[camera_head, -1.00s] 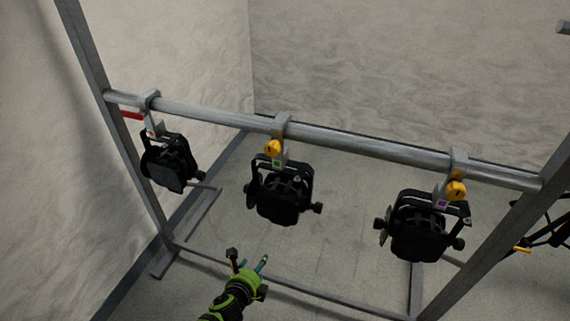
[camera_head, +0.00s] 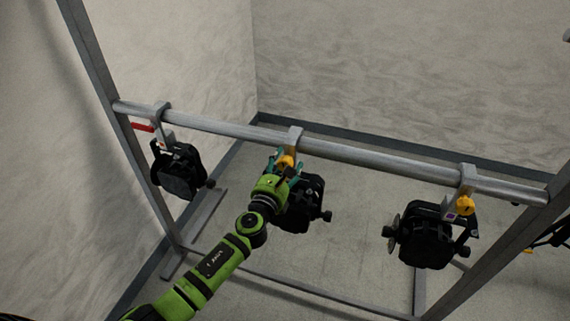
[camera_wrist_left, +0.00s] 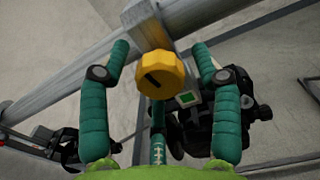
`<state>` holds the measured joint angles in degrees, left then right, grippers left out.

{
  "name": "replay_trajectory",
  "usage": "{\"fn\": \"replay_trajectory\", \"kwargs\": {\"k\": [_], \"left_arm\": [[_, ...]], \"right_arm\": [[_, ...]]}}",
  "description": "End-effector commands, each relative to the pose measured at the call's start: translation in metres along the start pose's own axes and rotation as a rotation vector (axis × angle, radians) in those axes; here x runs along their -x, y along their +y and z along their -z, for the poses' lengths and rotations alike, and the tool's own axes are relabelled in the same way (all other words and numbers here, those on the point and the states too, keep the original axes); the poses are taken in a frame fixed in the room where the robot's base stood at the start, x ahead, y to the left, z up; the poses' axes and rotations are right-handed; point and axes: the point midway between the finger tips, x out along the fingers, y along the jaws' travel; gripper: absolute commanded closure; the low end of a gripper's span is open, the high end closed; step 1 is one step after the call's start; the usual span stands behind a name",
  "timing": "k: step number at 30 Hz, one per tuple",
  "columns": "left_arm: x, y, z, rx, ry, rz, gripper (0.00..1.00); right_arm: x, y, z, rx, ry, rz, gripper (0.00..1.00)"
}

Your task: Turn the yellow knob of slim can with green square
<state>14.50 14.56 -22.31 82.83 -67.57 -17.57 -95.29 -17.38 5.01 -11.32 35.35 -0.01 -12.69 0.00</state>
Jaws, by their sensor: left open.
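The slim can with the green square is the middle black can (camera_head: 303,203), hanging from the rail by a grey clamp (camera_head: 292,138). Its yellow knob (camera_head: 286,161) faces my left gripper (camera_head: 287,168), which partly covers it and the can in the head view. In the left wrist view the yellow knob (camera_wrist_left: 162,75) sits between the spread teal fingers of my left gripper (camera_wrist_left: 160,62), with gaps on both sides. The green square (camera_wrist_left: 187,98) shows just below and right of the knob. My left gripper is open. My right gripper is not in view.
A horizontal metal rail (camera_head: 375,155) carries the cans. A left can (camera_head: 179,170) hangs by a clamp with a red handle (camera_head: 143,127). A right can (camera_head: 425,237) has a yellow knob (camera_head: 465,205) and a purple square. Slanted frame posts stand at both sides.

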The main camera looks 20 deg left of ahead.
Motion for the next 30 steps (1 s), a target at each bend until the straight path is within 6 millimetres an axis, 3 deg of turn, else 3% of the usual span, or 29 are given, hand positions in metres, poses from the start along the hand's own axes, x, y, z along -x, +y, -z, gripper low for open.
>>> {"fn": "replay_trajectory", "kwargs": {"k": [10, 14, 15, 30], "left_arm": [[-0.005, 0.0, 0.0, 0.002, 0.0, 0.0, 0.36], [-0.005, 0.0, 0.0, 0.002, 0.0, 0.0, 0.88], [-0.005, 0.0, 0.0, 0.002, 0.0, 0.0, 0.93], [-0.005, 0.0, 0.0, 0.091, -0.001, 0.0, 0.93]], "right_arm": [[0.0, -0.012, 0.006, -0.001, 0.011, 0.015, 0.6], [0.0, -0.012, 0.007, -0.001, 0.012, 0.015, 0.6], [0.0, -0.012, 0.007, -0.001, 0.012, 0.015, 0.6], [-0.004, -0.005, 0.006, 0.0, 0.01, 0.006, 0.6]]}}
